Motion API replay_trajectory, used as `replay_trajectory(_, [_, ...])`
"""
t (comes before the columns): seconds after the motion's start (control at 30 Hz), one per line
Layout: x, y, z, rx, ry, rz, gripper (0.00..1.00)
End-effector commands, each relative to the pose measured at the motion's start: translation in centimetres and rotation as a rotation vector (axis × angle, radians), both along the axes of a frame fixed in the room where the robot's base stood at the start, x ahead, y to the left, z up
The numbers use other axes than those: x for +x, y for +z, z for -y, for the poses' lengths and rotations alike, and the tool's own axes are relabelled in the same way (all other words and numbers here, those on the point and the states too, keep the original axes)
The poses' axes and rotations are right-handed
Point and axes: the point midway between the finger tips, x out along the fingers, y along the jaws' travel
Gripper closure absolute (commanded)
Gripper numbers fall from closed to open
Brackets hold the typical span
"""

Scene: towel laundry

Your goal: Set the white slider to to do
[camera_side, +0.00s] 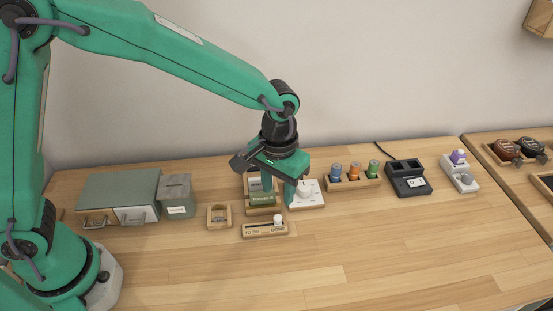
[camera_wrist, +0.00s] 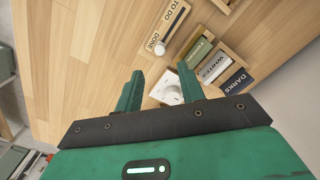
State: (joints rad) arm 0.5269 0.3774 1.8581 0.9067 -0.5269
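The slider (camera_side: 257,231) is a small wooden block near the front of the row of items, with a strip marked TO DO at one end and DONE at the other. Its round white knob (camera_side: 278,219) is at the DONE end. In the wrist view the slider (camera_wrist: 178,18) is at top centre, with its white knob (camera_wrist: 159,48) beside DONE. My gripper (camera_side: 278,196) is above and behind the slider, apart from it. In the wrist view my gripper's fingers (camera_wrist: 161,84) are spread with nothing held between them.
A white dial plate (camera_side: 308,199) is close to the right finger. A rack of labelled blocks (camera_wrist: 213,65) is partly behind my gripper in the side view. Spools (camera_side: 354,174), a black device (camera_side: 408,179) and drawers (camera_side: 118,197) line the back. The front tabletop is clear.

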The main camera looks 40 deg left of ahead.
Motion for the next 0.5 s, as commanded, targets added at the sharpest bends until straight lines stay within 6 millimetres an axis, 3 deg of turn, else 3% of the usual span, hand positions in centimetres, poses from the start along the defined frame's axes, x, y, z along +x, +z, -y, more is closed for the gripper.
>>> replay_trajectory(0.27, [0.0,-0.4,0.0,0.001,0.0,-0.001,0.61])
replay_trajectory(0.5, [-0.1,-2.5,-0.1,0.002,0.0,-0.003,0.61])
